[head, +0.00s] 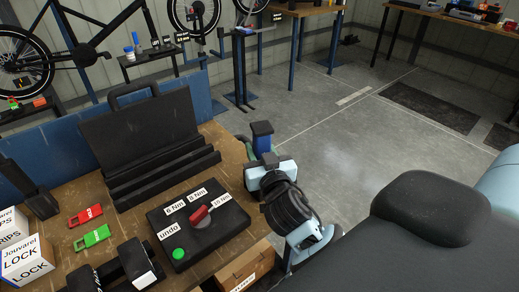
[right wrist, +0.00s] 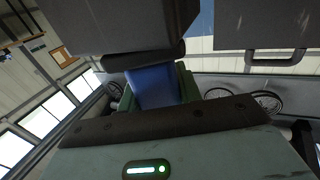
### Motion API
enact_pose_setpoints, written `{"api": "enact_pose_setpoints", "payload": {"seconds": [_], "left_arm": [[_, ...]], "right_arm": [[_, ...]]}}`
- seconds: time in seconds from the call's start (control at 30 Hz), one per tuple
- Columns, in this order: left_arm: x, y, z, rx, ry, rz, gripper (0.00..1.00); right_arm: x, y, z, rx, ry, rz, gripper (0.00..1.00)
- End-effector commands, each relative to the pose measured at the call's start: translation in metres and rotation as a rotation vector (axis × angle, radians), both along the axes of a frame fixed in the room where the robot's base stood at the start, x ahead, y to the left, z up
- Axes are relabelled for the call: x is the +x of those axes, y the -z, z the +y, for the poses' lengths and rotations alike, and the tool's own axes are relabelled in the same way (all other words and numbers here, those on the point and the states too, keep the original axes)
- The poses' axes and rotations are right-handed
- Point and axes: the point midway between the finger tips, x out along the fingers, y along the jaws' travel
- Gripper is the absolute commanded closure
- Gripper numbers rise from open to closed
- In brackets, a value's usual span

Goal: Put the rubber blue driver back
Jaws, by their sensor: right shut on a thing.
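My right gripper (head: 262,158) is beyond the right edge of the workbench, above the floor. It is shut on a blue block-like piece, the blue driver (head: 262,134), which sticks up out of the jaws. In the right wrist view the blue driver (right wrist: 152,88) shows between the dark finger pads; its far end is hidden. An open black case (head: 150,140) with a handle and long ledges stands on the bench, left of the gripper and apart from it. I cannot make out my left gripper.
On the workbench (head: 215,135) lie a black panel (head: 225,222) with a red lever, Nm labels and a green button, a red tool (head: 86,215), a green tool (head: 92,237), dark hardware (head: 138,262) and LOCK boxes (head: 28,262). The floor (head: 350,150) at right is clear.

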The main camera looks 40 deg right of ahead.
Motion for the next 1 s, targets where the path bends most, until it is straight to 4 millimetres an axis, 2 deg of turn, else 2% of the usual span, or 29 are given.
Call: {"api": "enact_pose_setpoints", "payload": {"seconds": [0.1,0.13,0.3,0.67,0.87,1.0], "left_arm": [[-0.002,0.003,0.000,0.001,0.002,0.006,0.65],[-0.002,0.003,0.000,0.002,0.002,0.006,0.65],[-0.001,0.002,0.001,0.004,0.005,0.004,0.65],[0.002,-0.002,0.002,0.006,0.007,-0.005,0.65],[-0.005,0.007,0.002,0.006,0.007,0.013,0.65],[-0.011,0.015,0.002,0.006,0.008,0.030,0.65]], "right_arm": [[0.000,0.003,0.000,0.000,0.000,-0.002,1.00],[0.000,0.004,0.000,0.001,0.000,0.001,0.64],[0.000,0.003,0.000,0.000,0.000,0.000,0.44],[-0.001,-0.003,0.000,-0.001,0.000,-0.002,0.44],[-0.027,0.003,0.009,0.003,0.000,0.004,0.44],[-0.055,0.005,0.018,0.004,0.000,0.007,0.44]]}}
